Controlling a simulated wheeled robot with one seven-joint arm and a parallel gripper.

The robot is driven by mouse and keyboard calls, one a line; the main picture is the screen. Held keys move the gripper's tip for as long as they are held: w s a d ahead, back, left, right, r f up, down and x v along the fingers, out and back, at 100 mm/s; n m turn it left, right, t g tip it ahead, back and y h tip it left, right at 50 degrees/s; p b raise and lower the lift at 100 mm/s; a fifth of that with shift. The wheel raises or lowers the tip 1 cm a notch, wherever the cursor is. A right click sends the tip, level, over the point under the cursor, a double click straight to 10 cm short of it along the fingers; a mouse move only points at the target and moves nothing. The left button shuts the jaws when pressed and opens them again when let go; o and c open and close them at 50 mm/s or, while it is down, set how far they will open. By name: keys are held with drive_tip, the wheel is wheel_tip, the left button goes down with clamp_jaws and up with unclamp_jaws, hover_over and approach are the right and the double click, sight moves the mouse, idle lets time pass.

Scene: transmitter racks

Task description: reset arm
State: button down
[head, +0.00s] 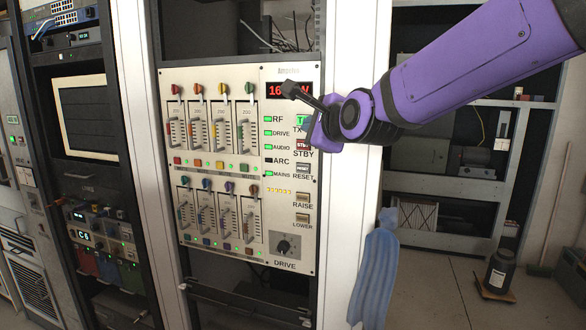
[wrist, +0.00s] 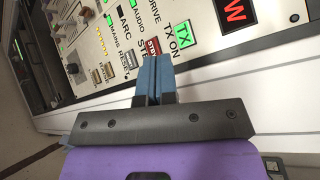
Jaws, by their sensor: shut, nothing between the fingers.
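My purple arm reaches in from the upper right in the head view. My gripper (head: 308,112) is in front of the right part of the transmitter panel (head: 222,165), overlapping the red display (head: 276,90) and the TX ON button (head: 303,121). In the wrist view my gripper (wrist: 153,60) is shut and empty, its blue-grey fingers side by side. Their tips lie over the panel near the STBY button (wrist: 152,47) and the lit green TX ON button (wrist: 183,33). I cannot tell whether they touch it.
The panel has rows of sliders and a DRIVE knob (head: 285,247). Another rack (head: 97,230) stands at the left. A blue cloth (head: 376,270) hangs beside the white post (head: 357,185).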

drive_tip(key=s+d+f+n+g+h, duration=0.2)
drive_tip(key=s+d+f+n+g, duration=0.1)
drive_tip(key=s+d+n, duration=0.3)
drive_tip(key=s+d+f+n+g+h, duration=0.2)
drive_tip(key=s+d+n, duration=0.4)
drive_tip(key=s+d, duration=0.5)
drive_tip(key=s+d+f+n+g+h, duration=0.2)
drive_tip(key=s+d+f+n+g, duration=0.2)
drive_tip(key=s, duration=0.9)
drive_tip(key=d+f+n, duration=0.2)
drive_tip(key=d, duration=0.2)
drive_tip(key=shift+d, duration=0.2)
